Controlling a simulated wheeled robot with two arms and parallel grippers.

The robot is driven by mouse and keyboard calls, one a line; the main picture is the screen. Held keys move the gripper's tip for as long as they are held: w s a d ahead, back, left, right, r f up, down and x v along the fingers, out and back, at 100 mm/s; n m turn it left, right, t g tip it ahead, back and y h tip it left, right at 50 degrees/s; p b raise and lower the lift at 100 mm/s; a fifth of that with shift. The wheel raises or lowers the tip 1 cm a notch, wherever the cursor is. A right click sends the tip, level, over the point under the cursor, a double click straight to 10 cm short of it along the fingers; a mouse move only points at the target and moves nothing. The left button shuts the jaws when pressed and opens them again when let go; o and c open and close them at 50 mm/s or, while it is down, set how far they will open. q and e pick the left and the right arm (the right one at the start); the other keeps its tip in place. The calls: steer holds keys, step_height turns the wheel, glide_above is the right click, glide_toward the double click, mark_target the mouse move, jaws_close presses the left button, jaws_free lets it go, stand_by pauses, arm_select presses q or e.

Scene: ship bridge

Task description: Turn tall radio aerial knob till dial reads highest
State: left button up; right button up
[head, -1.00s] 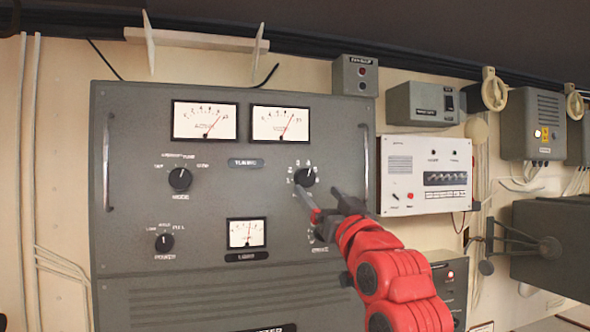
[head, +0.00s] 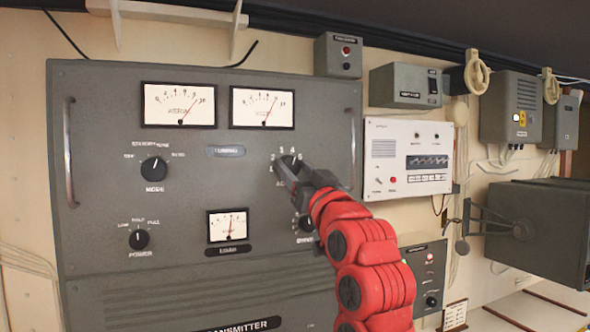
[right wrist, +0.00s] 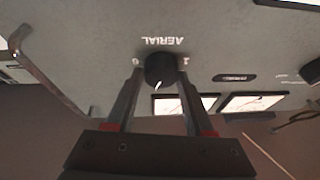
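The grey transmitter panel (head: 110,120) fills the left of the head view. Its black aerial knob (right wrist: 160,70) shows in the right wrist view beside the upside-down word AERIAL, its white mark pointing down in that picture. My right gripper (right wrist: 159,78) has a finger on each side of the knob, with what look like narrow gaps. In the head view the right gripper (head: 287,172) largely covers the knob. The upper left dial (head: 178,105) has its needle leaning right toward the high end. The upper right dial (head: 262,107) also leans right. My left gripper is out of view.
A mode knob (head: 153,169), a power knob (head: 139,239), a small lower dial (head: 228,226) and a partly covered drive knob (head: 306,223) share the panel. Handles stand out at its left (head: 69,150) and right edges. A white unit (head: 408,157) is to the right.

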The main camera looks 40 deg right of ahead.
jaws_close()
steer(key=shift+n, duration=0.4)
steer(key=n+y, duration=0.1)
steer(key=n+y+b, duration=0.1)
steer(key=n, duration=0.1)
steer(key=shift+d+f+n, duration=0.1)
steer(key=shift+d+n, duration=0.05)
steer(key=shift+n, duration=0.15)
steer(key=shift+r+n+g+y+b, duration=0.1)
steer(key=shift+n+g+y+b, duration=0.2)
steer(key=shift+n+y, duration=0.85)
steer(key=shift+r+n+g+y+b, duration=0.1)
steer(key=shift+n+g+y+b, duration=0.25)
steer(key=shift+n, duration=1.6)
steer(key=o, duration=0.8)
jaws_free()
